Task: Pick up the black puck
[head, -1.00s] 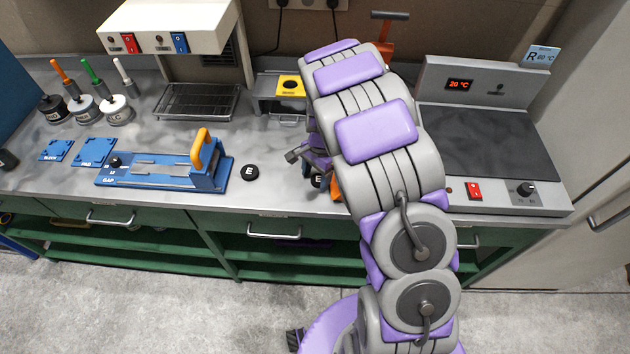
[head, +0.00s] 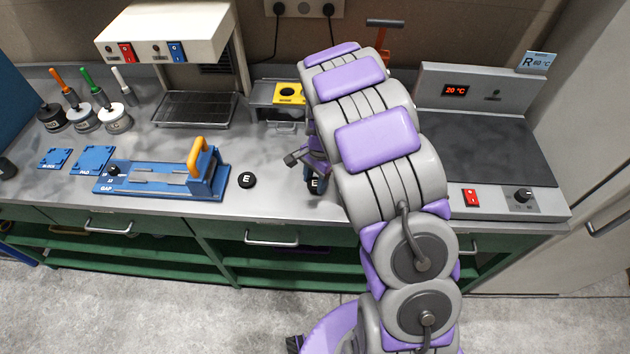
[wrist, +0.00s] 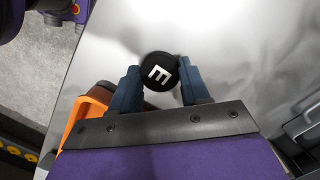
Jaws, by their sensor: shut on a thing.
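A black puck with a white E (wrist: 159,72) sits between the two blue fingers of my gripper (wrist: 154,84) in the wrist view, and the fingers are shut on it. A second black puck marked E (head: 247,180) lies on the counter to the left, apart from my gripper, beside the blue gap fixture (head: 150,179).
An orange object (wrist: 88,118) is close to my gripper's left side in the wrist view. A hot plate (head: 475,150) stands at the right. A yellow-topped stand (head: 290,93), wire rack (head: 193,108) and several handled pots (head: 83,118) are behind and left.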

